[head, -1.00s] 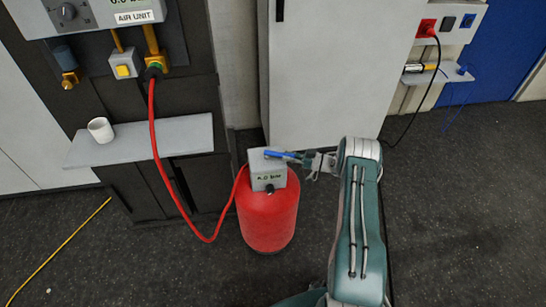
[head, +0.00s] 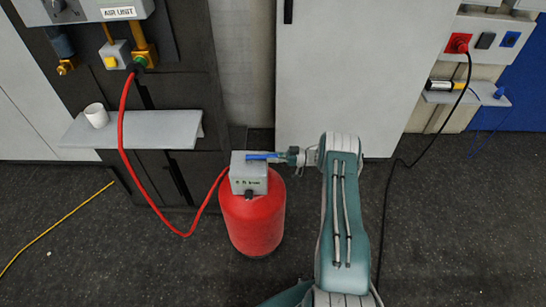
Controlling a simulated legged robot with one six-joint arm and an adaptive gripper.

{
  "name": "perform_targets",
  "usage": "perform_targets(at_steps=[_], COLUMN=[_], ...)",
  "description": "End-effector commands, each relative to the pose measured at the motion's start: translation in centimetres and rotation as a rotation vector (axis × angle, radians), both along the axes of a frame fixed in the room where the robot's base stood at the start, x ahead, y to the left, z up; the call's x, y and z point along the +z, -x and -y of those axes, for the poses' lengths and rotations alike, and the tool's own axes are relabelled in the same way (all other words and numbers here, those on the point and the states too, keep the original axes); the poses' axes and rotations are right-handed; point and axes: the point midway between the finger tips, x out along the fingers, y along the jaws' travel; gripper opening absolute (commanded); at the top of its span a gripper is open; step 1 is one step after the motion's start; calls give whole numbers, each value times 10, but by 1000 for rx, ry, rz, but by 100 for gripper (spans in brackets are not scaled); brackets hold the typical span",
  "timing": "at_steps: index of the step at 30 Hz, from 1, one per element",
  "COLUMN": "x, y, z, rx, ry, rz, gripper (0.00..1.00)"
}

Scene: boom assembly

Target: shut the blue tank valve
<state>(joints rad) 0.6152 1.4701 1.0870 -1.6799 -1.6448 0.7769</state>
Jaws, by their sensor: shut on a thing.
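The blue tank valve (head: 258,156) is a blue lever on top of a grey box (head: 247,178) that sits on the red tank (head: 252,220). The box has a small display, too blurred to read, and a black knob on its front. My gripper (head: 281,156) reaches in from the right and is shut on the right end of the blue lever. The lever points to the right, across the top of the box. The gripper's fingertips are small and partly hard to make out.
A red hose (head: 122,140) runs from the air unit (head: 118,13) down to the tank. A shelf (head: 150,131) with a white cup (head: 96,115) stands at the left. A grey cabinet (head: 340,70) is behind my arm. A yellow cable (head: 58,224) lies on the floor.

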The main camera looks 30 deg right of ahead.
Motion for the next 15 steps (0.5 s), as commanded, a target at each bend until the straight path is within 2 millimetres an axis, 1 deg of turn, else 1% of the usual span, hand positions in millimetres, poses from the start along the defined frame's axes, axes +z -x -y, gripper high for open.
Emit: perform_targets(at_steps=[1, 12, 13, 14, 15], x=[0, 1, 1, 1, 1], y=[-1, -2, -2, -2, -2], z=[4, 4, 4, 4, 4], rx=[-9, -7, -7, -7, -7], ry=[4, 5, 5, 5, 5], rz=[1, 2, 2, 3, 3], gripper=[0, 0, 32, 46, 62])
